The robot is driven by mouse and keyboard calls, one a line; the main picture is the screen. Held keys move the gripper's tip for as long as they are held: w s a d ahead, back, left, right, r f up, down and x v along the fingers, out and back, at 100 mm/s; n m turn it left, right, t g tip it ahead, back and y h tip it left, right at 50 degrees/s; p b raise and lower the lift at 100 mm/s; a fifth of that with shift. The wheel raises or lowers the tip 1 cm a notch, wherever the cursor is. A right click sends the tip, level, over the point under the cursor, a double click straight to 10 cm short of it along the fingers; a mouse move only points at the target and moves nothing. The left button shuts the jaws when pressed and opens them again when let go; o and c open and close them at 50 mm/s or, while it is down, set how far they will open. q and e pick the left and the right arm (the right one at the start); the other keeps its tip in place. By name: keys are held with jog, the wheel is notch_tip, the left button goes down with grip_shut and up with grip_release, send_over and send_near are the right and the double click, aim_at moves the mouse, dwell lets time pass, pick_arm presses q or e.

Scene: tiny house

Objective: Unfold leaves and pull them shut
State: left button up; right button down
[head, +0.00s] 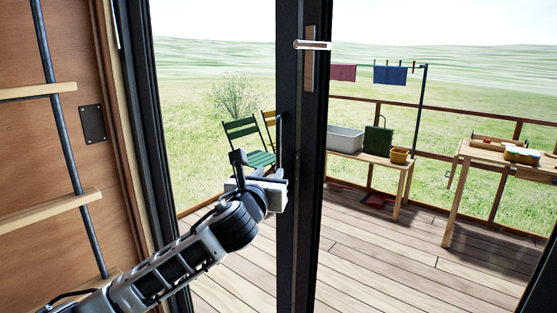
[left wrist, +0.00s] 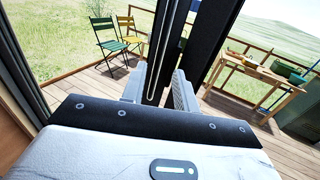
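Dark-framed glass door leaves stand in front of me, with two dark upright stiles meeting near the middle of the head view. The left stile (head: 288,60) carries a slim upright pull bar (head: 280,135); the bar also shows in the left wrist view (left wrist: 161,45). The right stile (head: 316,120) has a lever handle (head: 312,45). My left gripper (head: 277,183) is at the left stile, low on the pull bar. In the left wrist view its two fingers (left wrist: 158,92) are apart, with the bar's lower end and dark frame showing between them. Contact is unclear. My right gripper is not in view.
A wooden wall with a ladder (head: 60,130) is close on the left. Beyond the glass, a deck (head: 365,235) holds a green chair (head: 247,140), a bench with a grey tub (head: 345,140) and a wooden table (head: 500,157). A railing runs behind them.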

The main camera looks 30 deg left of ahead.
aim_at(278, 162)
pick_arm(q)
jog(key=x, duration=0.9)
jog(key=shift+w, duration=0.15)
jog(key=shift+f, duration=0.1)
grip_shut()
